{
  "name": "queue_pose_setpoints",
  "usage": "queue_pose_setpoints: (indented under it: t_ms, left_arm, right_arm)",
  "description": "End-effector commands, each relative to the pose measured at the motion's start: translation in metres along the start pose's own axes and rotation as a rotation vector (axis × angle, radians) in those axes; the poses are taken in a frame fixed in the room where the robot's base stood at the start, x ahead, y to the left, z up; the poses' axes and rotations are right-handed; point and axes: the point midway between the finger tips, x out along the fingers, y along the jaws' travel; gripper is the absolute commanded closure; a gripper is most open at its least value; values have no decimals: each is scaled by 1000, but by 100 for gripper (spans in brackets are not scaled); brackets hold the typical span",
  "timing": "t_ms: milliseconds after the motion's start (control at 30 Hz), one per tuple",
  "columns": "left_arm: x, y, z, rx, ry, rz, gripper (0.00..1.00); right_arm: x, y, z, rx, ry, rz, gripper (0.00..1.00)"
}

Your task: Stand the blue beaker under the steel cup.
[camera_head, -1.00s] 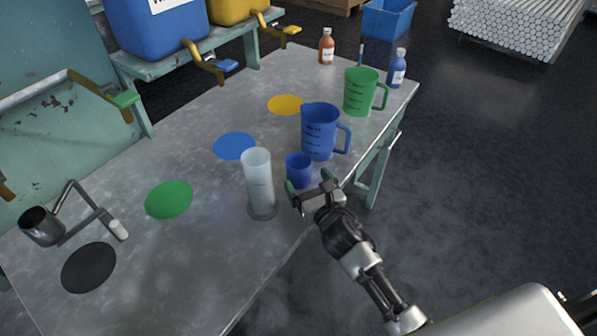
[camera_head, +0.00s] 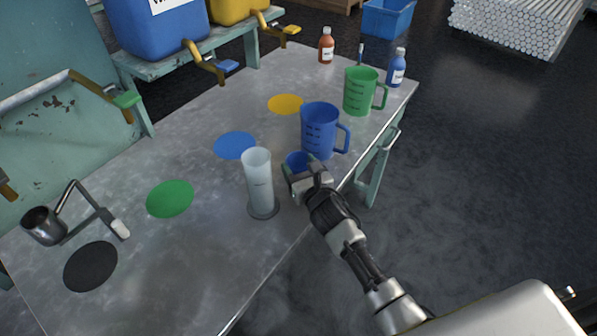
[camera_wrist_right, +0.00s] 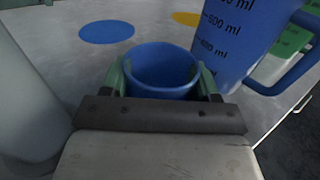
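The small blue beaker (camera_head: 297,161) has no handle and stands upright on the grey table near its front edge, partly hidden by my right gripper (camera_head: 306,172). In the right wrist view the fingers of my right gripper (camera_wrist_right: 160,82) lie on both sides of the beaker (camera_wrist_right: 160,72), close against its rim. Whether they press on it cannot be told. The steel cup (camera_head: 42,226) hangs tilted at the table's left end, on a bent metal arm with a white end piece (camera_head: 120,229). A black disc (camera_head: 91,266) lies near it. My left gripper is not in view.
A clear cylinder (camera_head: 260,183) stands just left of my right gripper. A blue jug (camera_head: 319,132) and a green jug (camera_head: 359,92) stand behind. Green (camera_head: 170,198), blue (camera_head: 235,145) and yellow (camera_head: 285,104) discs lie flat. Bottles stand at the far end.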

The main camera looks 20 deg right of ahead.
Motion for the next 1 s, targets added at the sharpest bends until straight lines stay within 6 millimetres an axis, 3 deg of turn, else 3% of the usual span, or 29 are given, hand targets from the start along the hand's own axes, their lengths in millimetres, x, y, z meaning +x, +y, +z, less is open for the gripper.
queue_pose_setpoints:
  t_ms: [100, 433, 667, 1000]
  left_arm:
    - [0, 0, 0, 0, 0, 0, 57]
    - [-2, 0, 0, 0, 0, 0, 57]
    - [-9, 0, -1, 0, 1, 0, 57]
    - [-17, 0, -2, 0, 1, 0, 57]
  right_arm:
    - [0, 0, 0, 0, 0, 0, 66]
    - [0, 0, 7, -2, -2, 1, 67]
    - [0, -1, 45, -8, -6, 2, 67]
    - [-48, -57, 86, -8, 0, 2, 67]
